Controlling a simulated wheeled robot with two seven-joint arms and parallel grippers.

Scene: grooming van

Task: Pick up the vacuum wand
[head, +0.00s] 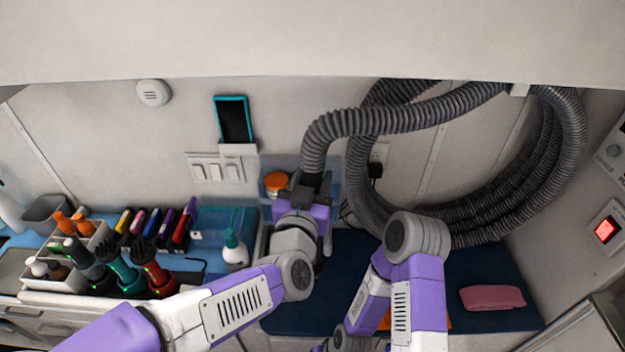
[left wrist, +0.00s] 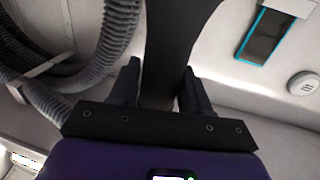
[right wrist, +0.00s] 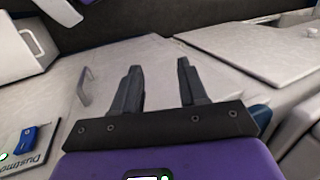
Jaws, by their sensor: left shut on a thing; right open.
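The vacuum wand (left wrist: 178,40) is a dark, smooth tube that runs between the fingers of my left gripper (left wrist: 162,78) in the left wrist view. In the head view the left gripper (head: 308,192) is shut on the wand (head: 313,180), just below the end of the grey ribbed hose (head: 325,133), which arches up and to the right. The wand's lower part is mostly hidden behind my left gripper and arm. My right gripper (right wrist: 158,72) is open and empty, low near pale cabinet fronts. Its fingers are hidden in the head view.
The hose coil (head: 560,130) hangs on the back wall at right. Clippers and brushes stand in a rack (head: 150,235) at left, by a white pump bottle (head: 235,249). A pink folded towel (head: 492,297) lies on the dark blue mat (head: 480,262). An orange-lidded jar (head: 276,181) stands behind the left gripper.

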